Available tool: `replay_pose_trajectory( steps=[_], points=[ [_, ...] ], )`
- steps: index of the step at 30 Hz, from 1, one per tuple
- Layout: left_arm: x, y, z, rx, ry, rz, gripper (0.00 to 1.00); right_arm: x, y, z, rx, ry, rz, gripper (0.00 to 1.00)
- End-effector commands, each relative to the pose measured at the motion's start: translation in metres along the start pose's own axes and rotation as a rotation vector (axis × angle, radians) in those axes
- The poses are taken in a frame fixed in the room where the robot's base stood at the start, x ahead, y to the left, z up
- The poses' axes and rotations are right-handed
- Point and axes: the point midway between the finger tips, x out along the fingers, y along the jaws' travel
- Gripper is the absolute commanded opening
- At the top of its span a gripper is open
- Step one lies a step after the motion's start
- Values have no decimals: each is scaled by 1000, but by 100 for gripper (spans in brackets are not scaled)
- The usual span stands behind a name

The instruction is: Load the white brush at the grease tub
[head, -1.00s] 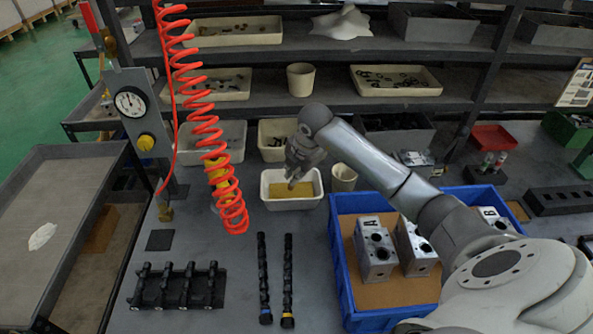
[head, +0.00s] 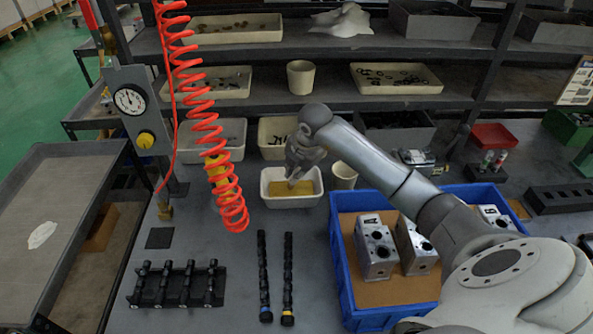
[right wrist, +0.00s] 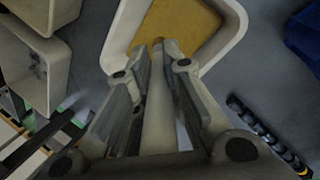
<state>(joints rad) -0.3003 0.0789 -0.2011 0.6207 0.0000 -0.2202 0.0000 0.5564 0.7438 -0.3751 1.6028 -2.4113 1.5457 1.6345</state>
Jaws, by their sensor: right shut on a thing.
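The grease tub (head: 309,202) is a white tray with yellow-brown grease in it, on the bench near the middle of the head view. In the right wrist view the tub (right wrist: 122,32) lies just ahead of my fingers. My right gripper (head: 292,182) is above the tub, pointing down. In the right wrist view it is shut on a pale, rod-like handle, the white brush (right wrist: 157,115). The brush's far end reaches over the grease; its bristles cannot be made out. My left gripper is not in view.
A blue crate (head: 341,262) with metal valve blocks (head: 375,250) stands right of the tub, under my right arm. A pale cup (head: 344,177) stands close beside the tub. A red coiled hose (head: 207,130) hangs to the left.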

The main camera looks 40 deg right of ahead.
Motion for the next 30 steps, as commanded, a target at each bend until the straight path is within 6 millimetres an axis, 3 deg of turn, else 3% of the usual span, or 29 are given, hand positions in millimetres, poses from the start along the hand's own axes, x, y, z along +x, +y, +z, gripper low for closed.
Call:
replay_pose_trajectory(
  steps=[30],
  points=[
    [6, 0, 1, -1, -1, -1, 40, 7, -3, -1, 0, 0, 0, 0]
  ],
)
